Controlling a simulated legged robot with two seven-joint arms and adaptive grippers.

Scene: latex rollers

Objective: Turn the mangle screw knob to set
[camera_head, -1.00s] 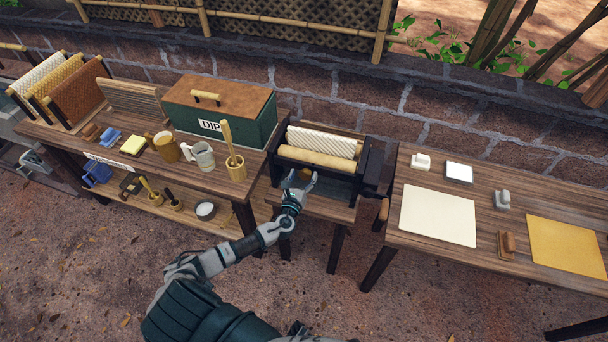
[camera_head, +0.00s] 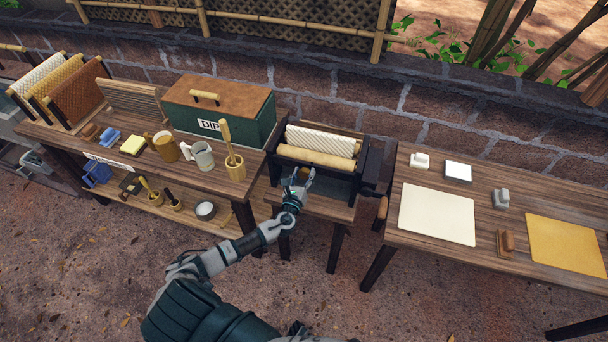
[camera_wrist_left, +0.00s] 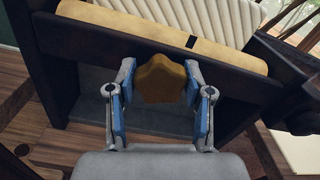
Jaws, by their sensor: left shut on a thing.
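The mangle (camera_head: 360,155) is a dark frame with a white ribbed roller (camera_head: 320,141) above a smooth tan roller (camera_head: 315,158). Its screw knob (camera_wrist_left: 161,79) is brown and lobed, on the near face of the frame below the tan roller. My left gripper (camera_head: 302,178) is at the mangle's front. In the left wrist view its two blue-sided fingers (camera_wrist_left: 160,88) stand on either side of the knob and are shut on it. The knob's shaft is hidden. My right gripper does not show.
A crank handle (camera_head: 381,208) hangs at the mangle's right. The right table (camera_head: 450,255) carries a cream sheet (camera_head: 437,214) and a yellow sheet (camera_head: 566,246).

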